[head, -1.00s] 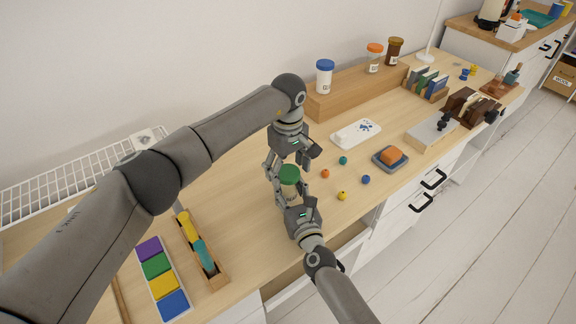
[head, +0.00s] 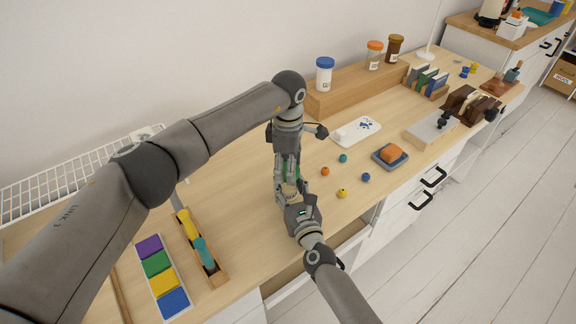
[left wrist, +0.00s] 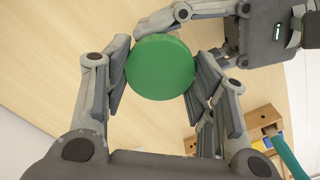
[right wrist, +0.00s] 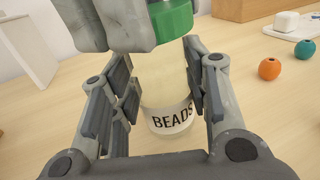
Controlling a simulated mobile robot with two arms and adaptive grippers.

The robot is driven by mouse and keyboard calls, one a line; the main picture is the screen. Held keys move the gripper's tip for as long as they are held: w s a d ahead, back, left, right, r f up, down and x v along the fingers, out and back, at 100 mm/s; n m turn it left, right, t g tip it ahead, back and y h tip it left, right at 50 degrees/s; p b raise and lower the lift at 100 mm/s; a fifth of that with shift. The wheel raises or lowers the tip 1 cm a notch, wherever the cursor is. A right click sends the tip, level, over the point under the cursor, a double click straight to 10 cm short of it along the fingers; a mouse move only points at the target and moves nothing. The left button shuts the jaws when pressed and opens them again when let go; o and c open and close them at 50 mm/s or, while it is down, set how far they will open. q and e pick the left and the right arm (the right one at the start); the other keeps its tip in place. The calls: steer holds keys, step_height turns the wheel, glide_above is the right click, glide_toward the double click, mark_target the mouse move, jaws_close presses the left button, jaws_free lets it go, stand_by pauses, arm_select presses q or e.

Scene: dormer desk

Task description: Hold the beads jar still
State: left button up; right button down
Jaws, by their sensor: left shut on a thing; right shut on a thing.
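The beads jar stands upright on the desk, with a clear body (right wrist: 165,88), a white BEADS label (right wrist: 172,119) and a green lid (left wrist: 160,67). My left gripper (head: 287,172) comes down from above and is shut on the green lid, one finger on each side of it in the left wrist view. My right gripper (head: 292,194) is low at the jar's front and is shut around the jar body, below the lid. In the head view the fingers hide most of the jar.
Loose beads, orange (head: 325,171), teal (head: 343,158), yellow (head: 342,193) and blue (head: 366,178), lie right of the jar. A white tray (head: 367,127) and an orange block (head: 391,152) on a grey-blue dish are farther right. A wooden holder (head: 217,279) is left. An open drawer (head: 335,252) lies below the front edge.

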arm_select(q)
steer(key=n, duration=1.3)
steer(key=shift+n, duration=0.3)
steer(key=n, duration=1.3)
steer(key=shift+r+n, duration=0.1)
steer(key=shift+n, duration=0.3)
steer(key=shift+r, duration=0.1)
steer(key=shift+r, duration=1)
